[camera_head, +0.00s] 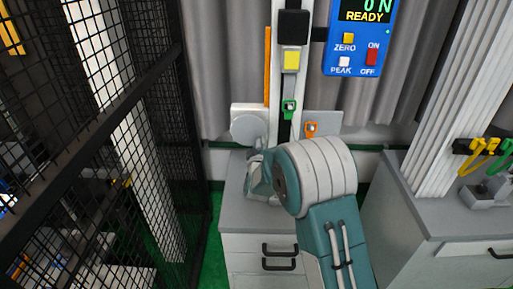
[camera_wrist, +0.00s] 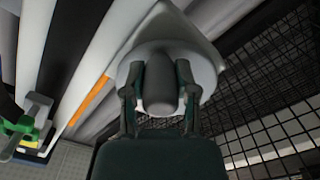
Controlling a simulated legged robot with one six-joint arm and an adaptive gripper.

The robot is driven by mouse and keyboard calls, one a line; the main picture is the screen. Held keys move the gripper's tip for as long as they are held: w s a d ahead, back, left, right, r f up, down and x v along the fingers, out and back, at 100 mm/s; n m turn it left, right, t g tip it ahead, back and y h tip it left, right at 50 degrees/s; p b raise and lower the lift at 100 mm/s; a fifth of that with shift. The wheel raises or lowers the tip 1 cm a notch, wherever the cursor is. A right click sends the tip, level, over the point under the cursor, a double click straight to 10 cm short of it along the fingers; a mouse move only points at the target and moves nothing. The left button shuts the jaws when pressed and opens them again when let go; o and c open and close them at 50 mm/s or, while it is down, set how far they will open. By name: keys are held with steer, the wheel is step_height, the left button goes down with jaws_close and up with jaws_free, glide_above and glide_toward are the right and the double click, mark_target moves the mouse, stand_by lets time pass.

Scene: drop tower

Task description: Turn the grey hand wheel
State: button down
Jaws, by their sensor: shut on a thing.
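The grey hand wheel (camera_head: 248,125) is a pale round disc on a light block at the left side of the drop tower. My arm partly hides its lower edge in the head view. In the wrist view the wheel (camera_wrist: 205,72) faces me, with a dark grey rounded handle (camera_wrist: 163,95) standing out from it. My gripper (camera_wrist: 159,78) has one finger on each side of this handle and is shut on it. In the head view my arm hides the fingertips.
A black mesh fence (camera_head: 120,130) stands close on the left. A blue display (camera_head: 358,40) reads 0 N, READY. Another cabinet (camera_head: 445,222) stands right.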

mark_target(262, 132)
steer(key=r+n, duration=0.1)
steer(key=n, duration=0.1)
steer(key=r+n, duration=0.1)
steer(key=shift+d+n, duration=0.3)
steer(key=shift+n, duration=0.1)
steer(key=shift+d+r+n, duration=0.1)
steer(key=shift+r+n, duration=0.2)
steer(key=shift+n, duration=0.6)
steer(key=shift+r+n, duration=0.3)
steer(key=shift+n, duration=0.6)
steer(key=shift+c, duration=2)
jaws_free()
steer(key=shift+a+f, duration=0.1)
steer(key=shift+a, duration=0.1)
steer(key=shift+d, duration=0.1)
